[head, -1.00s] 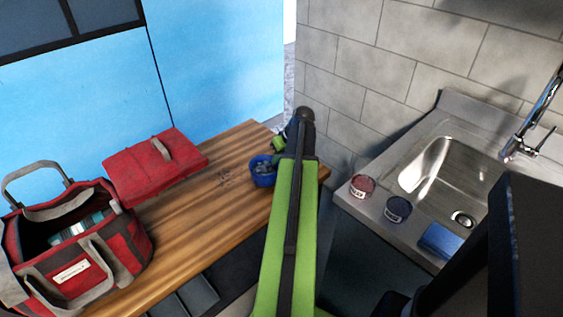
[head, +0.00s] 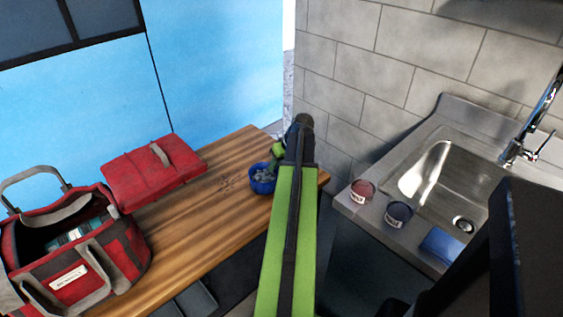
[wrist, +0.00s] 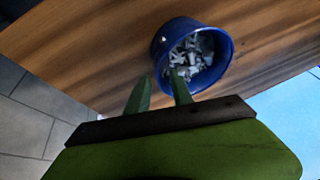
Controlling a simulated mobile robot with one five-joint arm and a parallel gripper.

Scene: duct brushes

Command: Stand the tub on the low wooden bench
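The tub (head: 262,185) is a small blue round pot filled with grey pieces. It stands upright on the low wooden bench (head: 190,225), near its right end. The wrist view shows the tub (wrist: 222,67) from above, with its contents in it. My gripper (wrist: 160,85) is beside the tub's near rim, its two green fingers apart with a gap between them. One finger tip overlaps the tub in the picture and the other is left of it; I cannot tell whether either touches. In the head view my arm hides most of the gripper.
A red case (head: 150,175) and a red tool bag (head: 110,255) occupy the bench's left part. Bare wood lies between the case and the tub.

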